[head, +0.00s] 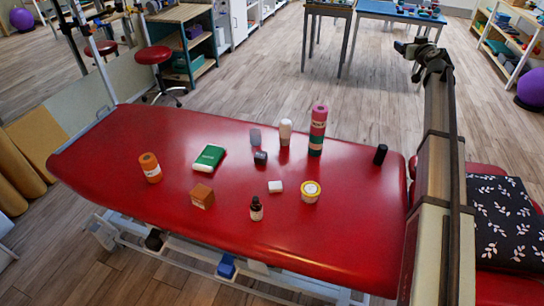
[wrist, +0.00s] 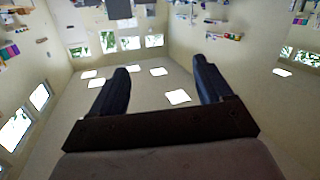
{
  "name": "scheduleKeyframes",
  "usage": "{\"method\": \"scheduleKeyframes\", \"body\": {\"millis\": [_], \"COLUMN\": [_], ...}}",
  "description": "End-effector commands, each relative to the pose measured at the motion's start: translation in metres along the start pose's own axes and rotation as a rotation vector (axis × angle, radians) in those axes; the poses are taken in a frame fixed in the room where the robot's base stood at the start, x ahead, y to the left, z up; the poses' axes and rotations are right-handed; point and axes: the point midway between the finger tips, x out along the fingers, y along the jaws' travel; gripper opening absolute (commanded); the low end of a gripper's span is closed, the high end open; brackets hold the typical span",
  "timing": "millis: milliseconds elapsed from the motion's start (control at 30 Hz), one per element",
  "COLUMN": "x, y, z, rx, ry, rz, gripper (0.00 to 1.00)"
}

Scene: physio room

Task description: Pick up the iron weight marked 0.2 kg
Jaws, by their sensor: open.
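No mark reading 0.2 kg can be made out on any object. A small dark block (head: 260,158) near the middle of the red treatment table (head: 110,160) may be the iron weight, and a grey block (head: 255,136) stands just behind it. A black cylinder (head: 380,154) stands near the table's right end. My gripper (head: 403,47) is raised high at the right, well away from these objects. In the wrist view my gripper (wrist: 162,78) has its two dark fingers wide apart with nothing between them; only the room shows beyond.
Near the dark block stand a white bottle (head: 285,132), a pink-and-green cylinder (head: 318,130), a small white box (head: 275,187), a yellow-rimmed tub (head: 311,191) and a dropper bottle (head: 256,209). A green box (head: 209,158), wooden cube (head: 202,196) and orange roll (head: 150,167) lie left.

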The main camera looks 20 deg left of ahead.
Motion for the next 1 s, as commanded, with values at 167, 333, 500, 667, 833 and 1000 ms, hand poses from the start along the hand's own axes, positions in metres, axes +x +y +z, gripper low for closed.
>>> {"method": "scheduleKeyframes", "body": {"millis": [167, 333, 500, 667, 833, 1000], "x": [0.022, 0.030, 0.030, 0.024, 0.011, -0.006], "y": [-0.105, -0.182, -0.250, -0.309, -0.365, -0.417], "z": [0.005, 0.026, 0.052, 0.078, 0.105, 0.129], "rx": [0.189, 0.399, 0.606, 0.788, 0.966, 1.124], "ry": [-0.106, -0.266, -0.455, -0.644, -0.839, -1.012], "rz": [-0.160, -0.245, -0.266, -0.228, -0.124, 0.044], "gripper": [0.79, 0.79, 0.79, 0.79, 0.79, 0.79]}}
